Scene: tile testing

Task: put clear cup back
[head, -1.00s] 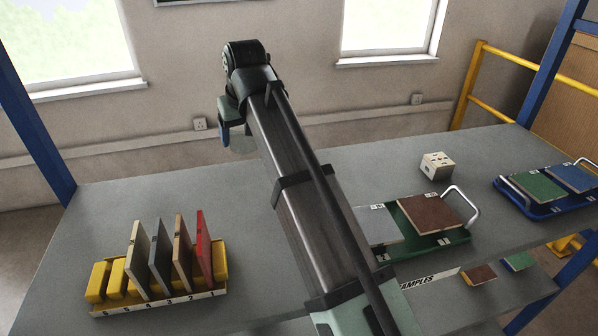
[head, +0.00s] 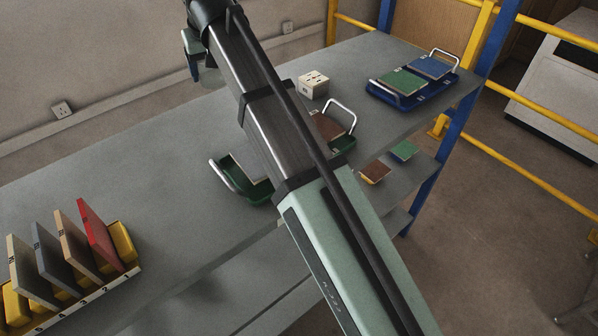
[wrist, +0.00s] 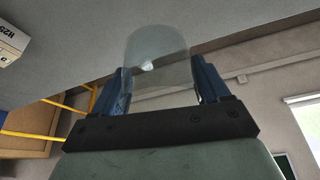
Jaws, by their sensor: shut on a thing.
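The clear cup (wrist: 157,48) is see-through and rounded, and shows in the wrist view between the two blue fingers of my gripper (wrist: 163,78). My gripper is shut on it, with one finger on each side. In the head view my gripper (head: 195,65) is at the far end of my arm, in front of the back wall at the table's far edge.
A white box with dark marks (head: 313,85) stands on the grey table (head: 120,190). A green tray (head: 262,188) is partly behind my arm. A blue tray (head: 372,92) holds a green and a blue tile. A yellow rack (head: 122,240) with upright tiles stands at the left.

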